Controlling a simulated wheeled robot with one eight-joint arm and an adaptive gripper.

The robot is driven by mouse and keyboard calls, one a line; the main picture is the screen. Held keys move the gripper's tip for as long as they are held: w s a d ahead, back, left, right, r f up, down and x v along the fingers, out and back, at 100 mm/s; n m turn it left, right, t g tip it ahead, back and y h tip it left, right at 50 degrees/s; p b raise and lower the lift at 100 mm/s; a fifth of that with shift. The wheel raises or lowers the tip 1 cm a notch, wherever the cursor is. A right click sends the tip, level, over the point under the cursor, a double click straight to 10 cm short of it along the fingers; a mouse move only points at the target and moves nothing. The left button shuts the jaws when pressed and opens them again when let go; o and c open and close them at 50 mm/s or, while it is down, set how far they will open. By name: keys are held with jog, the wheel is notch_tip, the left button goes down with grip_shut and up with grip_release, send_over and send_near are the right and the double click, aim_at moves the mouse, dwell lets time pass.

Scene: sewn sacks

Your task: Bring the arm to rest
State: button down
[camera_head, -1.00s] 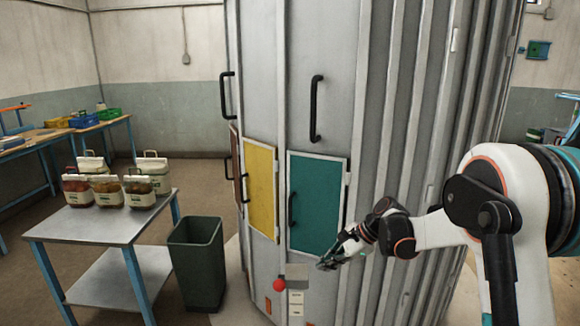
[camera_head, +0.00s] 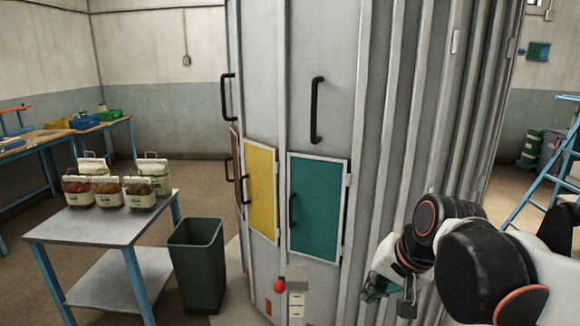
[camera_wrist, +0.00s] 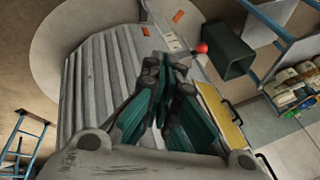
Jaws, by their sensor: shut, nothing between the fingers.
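My gripper (camera_head: 374,292) is at the lower right of the head view, in front of the ribbed grey cabinet (camera_head: 385,150) and below and right of its teal door (camera_head: 316,205). My arm is folded back at the right edge of the picture. In the wrist view, my gripper's dark fingers (camera_wrist: 168,72) are together, with nothing held between them. The cabinet's ribbed side (camera_wrist: 97,85) fills much of the view behind them.
A grey table (camera_head: 100,222) with several sewn sacks (camera_head: 108,190) stands at the left. A dark bin (camera_head: 197,262) stands between it and the cabinet. A red knob (camera_head: 280,287) sticks out low on the cabinet. A blue ladder (camera_head: 540,185) stands at the right.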

jog(key=s+d+f+n+t+h, duration=0.1)
jog(key=s+n, duration=0.1)
jog(key=s, duration=0.3)
jog(key=s+d+f+n+t+h, duration=0.1)
jog(key=s+d+n, duration=0.1)
jog(key=s, duration=0.4)
jog(key=shift+s+d+f+n, duration=0.15)
jog(key=shift+s+d+n, duration=0.15)
jog(key=shift+n, duration=0.4)
